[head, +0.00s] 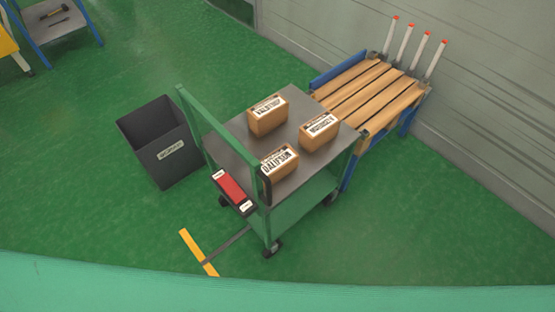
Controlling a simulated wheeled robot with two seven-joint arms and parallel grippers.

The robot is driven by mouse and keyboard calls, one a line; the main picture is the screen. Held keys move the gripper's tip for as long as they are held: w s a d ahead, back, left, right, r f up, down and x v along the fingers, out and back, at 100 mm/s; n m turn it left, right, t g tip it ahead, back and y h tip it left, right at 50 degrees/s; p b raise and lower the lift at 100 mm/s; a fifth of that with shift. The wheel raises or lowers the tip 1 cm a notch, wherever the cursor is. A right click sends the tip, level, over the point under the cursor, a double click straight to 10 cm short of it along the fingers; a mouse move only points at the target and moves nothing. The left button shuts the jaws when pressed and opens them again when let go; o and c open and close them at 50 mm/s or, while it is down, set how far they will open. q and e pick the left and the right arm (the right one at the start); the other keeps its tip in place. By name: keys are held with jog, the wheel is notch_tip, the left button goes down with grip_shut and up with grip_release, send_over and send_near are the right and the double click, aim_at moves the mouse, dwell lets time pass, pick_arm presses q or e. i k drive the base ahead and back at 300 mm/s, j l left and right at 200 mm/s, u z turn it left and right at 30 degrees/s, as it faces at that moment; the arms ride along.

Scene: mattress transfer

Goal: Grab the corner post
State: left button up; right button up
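I cannot tell for certain which upright is the corner post. Several white posts with red-orange tips (404,43) stand in a row along the far right side of a wooden slatted bench (362,92). A green cart (300,208) in the middle has a green upright post at its left corner (193,122) and another at its near corner (266,222), joined by a sloping green bar. Neither of my grippers is in view, and nothing is seen touching any post.
Three labelled boxes (267,115) sit on the cart's grey top. A red and black device (232,190) is on its near-left side. A dark bin (159,143) stands left. A pale wall (470,90) lies behind the bench. A teal surface (270,295) fills the bottom edge.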

aim_at(443, 43)
jog(key=i+l+z, duration=0.15)
jog(key=i+l, duration=0.6)
jog(key=i+l+z, duration=0.2)
jog(key=i+l, duration=0.65)
jog(key=i+l+z, duration=0.15)
jog(key=i+l, duration=0.55)
jog(key=i, duration=0.15)
